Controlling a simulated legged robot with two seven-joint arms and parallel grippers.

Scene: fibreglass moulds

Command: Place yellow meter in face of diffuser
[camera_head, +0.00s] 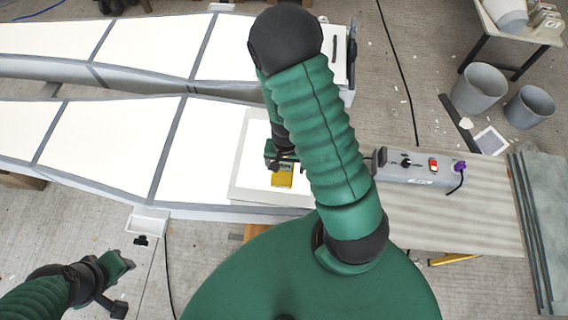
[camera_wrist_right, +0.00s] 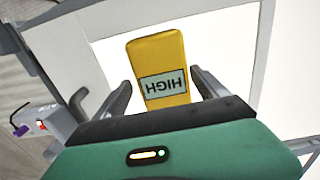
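The yellow meter (camera_head: 282,179) lies on a white, grey-edged panel (camera_head: 236,186) on the near mould. In the right wrist view the meter (camera_wrist_right: 158,55) shows a label reading HIGH upside down, over the white surface (camera_wrist_right: 110,55). My right gripper (camera_head: 281,160) is at the meter, partly hidden by my arm. In the wrist view its two fingers (camera_wrist_right: 162,85) are apart, one on each side of the meter's near end, with a gap at the left finger. I cannot tell which white panel is the diffuser. My left gripper (camera_head: 122,284) is at the lower left, away from the meter.
Long white moulds with grey seams (camera_head: 110,135) fill the left. A grey control box (camera_head: 425,168) with a red switch and purple plug is on the bench (camera_head: 470,215) at right. Two grey buckets (camera_head: 480,88) stand on the floor behind. A cable (camera_head: 168,270) hangs near my left arm.

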